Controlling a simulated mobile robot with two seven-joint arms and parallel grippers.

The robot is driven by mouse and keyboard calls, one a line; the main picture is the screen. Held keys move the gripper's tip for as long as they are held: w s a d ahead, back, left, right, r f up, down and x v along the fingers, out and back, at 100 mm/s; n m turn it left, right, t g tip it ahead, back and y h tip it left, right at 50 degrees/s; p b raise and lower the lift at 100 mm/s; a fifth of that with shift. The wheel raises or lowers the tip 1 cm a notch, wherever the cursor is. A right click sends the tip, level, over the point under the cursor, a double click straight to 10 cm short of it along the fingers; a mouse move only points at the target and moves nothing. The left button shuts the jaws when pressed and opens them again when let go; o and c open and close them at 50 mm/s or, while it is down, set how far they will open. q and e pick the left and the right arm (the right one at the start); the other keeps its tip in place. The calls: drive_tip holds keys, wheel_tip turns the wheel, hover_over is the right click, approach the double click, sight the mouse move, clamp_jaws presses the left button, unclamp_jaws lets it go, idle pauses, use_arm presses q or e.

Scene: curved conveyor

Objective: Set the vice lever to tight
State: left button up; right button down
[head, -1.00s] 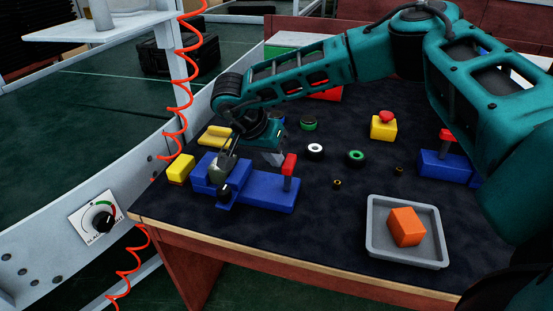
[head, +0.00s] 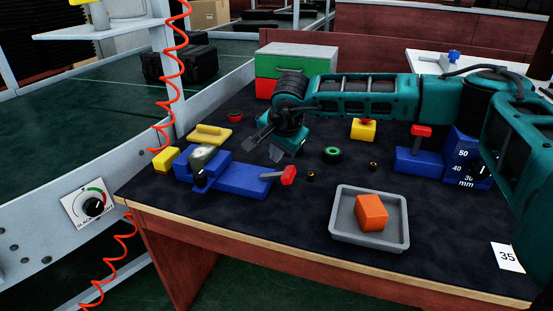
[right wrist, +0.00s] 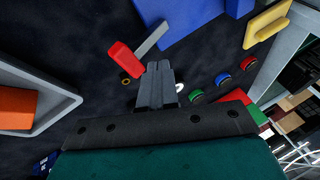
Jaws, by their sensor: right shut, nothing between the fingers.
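The blue vice (head: 240,180) lies at the left of the dark table. Its lever has a grey shaft and a red end (head: 288,175), and it leans low out to the right. My right gripper (head: 276,153) hangs just behind the lever, shut and empty. In the right wrist view the shut fingers (right wrist: 157,70) are beside the red lever end (right wrist: 122,58), with a small gap in the picture; contact is hard to tell. The lever shaft there runs up to the blue vice body (right wrist: 195,20). My left gripper is not in view.
A grey tray (head: 345,232) with an orange block (head: 371,212) stands at the front. A dial plate (head: 90,206) is at the left.

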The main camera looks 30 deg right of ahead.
sight(289, 173)
drive_tip(key=s+d+f+t+y+b, duration=0.1)
drive_tip(key=b, duration=0.1)
drive_tip(key=s+d+f+t+y+b, duration=0.1)
drive_tip(key=b, duration=0.2)
drive_tip(key=shift+s+f+m+t, duration=0.1)
drive_tip(key=shift+f+m+t, duration=0.3)
drive_tip(key=shift+b, duration=0.5)
drive_tip(key=shift+s+f+b, duration=0.15)
drive_tip(key=shift+s+b, duration=0.05)
drive_tip(key=shift+b, duration=0.15)
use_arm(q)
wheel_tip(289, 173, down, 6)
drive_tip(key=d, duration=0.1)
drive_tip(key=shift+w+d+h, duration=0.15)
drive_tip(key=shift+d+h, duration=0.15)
use_arm(e)
drive_tip(key=shift+s+d, duration=0.1)
drive_tip(key=shift+d, duration=0.05)
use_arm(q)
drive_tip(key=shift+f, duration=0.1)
use_arm(e)
drive_tip(key=shift+f, duration=0.15)
